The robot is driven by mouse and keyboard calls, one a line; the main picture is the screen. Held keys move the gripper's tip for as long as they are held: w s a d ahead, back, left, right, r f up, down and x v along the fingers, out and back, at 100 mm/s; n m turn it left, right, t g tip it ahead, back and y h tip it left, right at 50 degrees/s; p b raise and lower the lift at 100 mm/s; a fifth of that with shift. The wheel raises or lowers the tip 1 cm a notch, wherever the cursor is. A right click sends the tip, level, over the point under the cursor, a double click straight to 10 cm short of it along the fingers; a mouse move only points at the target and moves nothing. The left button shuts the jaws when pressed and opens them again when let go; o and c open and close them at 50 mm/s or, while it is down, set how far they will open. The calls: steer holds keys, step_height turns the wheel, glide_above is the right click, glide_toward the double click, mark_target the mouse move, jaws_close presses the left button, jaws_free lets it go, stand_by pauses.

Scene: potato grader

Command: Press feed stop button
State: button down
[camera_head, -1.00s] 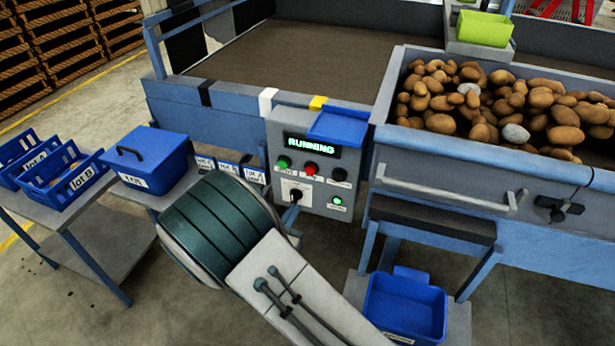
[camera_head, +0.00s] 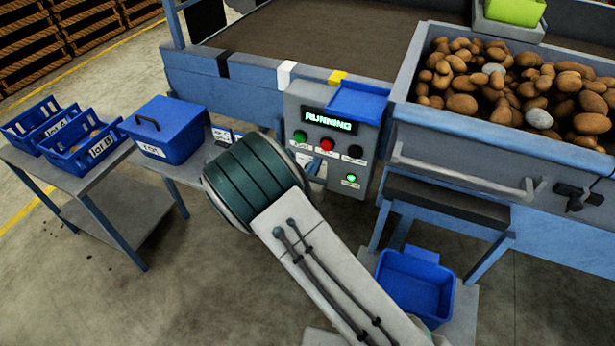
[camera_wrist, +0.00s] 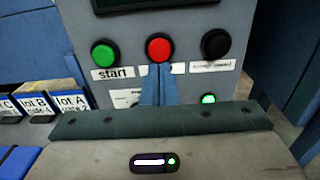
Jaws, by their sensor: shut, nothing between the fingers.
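The grey control panel (camera_head: 357,177) carries a green, a red and a black button in a row. The red button (camera_head: 327,144) is in the middle; it also shows in the wrist view (camera_wrist: 159,48). Its label is partly hidden by my fingers. The green button (camera_wrist: 104,54) is labelled "start". The black button (camera_wrist: 215,44) is on the right. My gripper (camera_wrist: 158,70) is shut and empty, its fingertips just below the red button in the wrist view; I cannot tell whether they touch. The display (camera_head: 327,120) reads "RUNNING". In the head view my arm mostly hides the gripper.
A blue tray (camera_head: 357,103) sits on top of the panel. A green lamp (camera_head: 350,181) glows below the buttons. The potato bin with its rail handle (camera_head: 465,177) is at right, a blue crate (camera_head: 415,285) below. A table (camera_head: 120,195) with blue boxes stands left.

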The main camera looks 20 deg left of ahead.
mark_target(325, 147)
steer(key=shift+w+d, duration=0.2)
steer(key=shift+w, duration=1)
steer(key=shift+w+d, duration=0.15)
steer(key=shift+w, duration=1.05)
